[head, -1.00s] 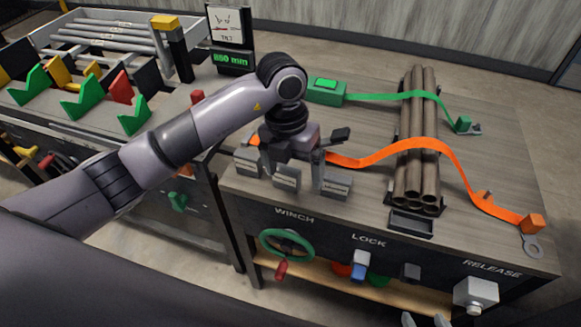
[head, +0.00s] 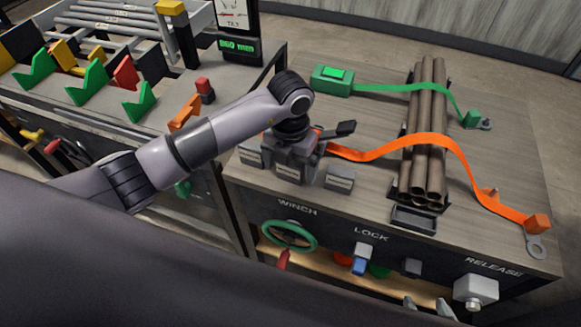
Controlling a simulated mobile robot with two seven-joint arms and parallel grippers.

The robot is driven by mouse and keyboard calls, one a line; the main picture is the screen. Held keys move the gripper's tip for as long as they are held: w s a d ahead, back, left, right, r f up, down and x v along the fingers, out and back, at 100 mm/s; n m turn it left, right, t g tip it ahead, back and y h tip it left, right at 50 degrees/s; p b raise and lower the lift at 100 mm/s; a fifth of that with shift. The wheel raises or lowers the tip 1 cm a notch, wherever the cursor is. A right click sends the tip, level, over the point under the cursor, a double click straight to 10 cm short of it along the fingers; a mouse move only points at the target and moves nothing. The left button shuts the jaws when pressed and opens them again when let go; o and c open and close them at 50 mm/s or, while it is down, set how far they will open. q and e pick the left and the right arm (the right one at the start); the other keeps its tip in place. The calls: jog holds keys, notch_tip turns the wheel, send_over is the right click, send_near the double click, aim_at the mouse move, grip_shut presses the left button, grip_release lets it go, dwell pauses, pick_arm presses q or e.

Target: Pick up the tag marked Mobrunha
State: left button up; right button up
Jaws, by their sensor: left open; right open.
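Three small grey tag holders stand in a row near the front edge of the bench: a left tag (head: 251,155), a middle tag (head: 287,172) and a right tag (head: 339,179). Their lettering is too small to read, so I cannot tell which is marked Mobrunha. My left gripper (head: 297,162) is open, low over the row at the middle tag and left of the right tag. Its fingers are partly hidden, and I cannot tell whether they touch a tag. My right gripper (head: 429,308) is open at the bottom edge, in front of the bench.
An orange strap (head: 400,144) and a green strap (head: 395,88) cross a bundle of brown pipes (head: 428,150) to the right. A green box (head: 332,81) stands behind my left gripper. The bench front bears a green winch wheel (head: 289,236), a lock knob and a release block (head: 476,290).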

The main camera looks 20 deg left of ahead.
pick_arm(q)
jog(key=c, duration=1)
jog(key=shift+r, duration=0.2)
jog(key=shift+c, duration=0.2)
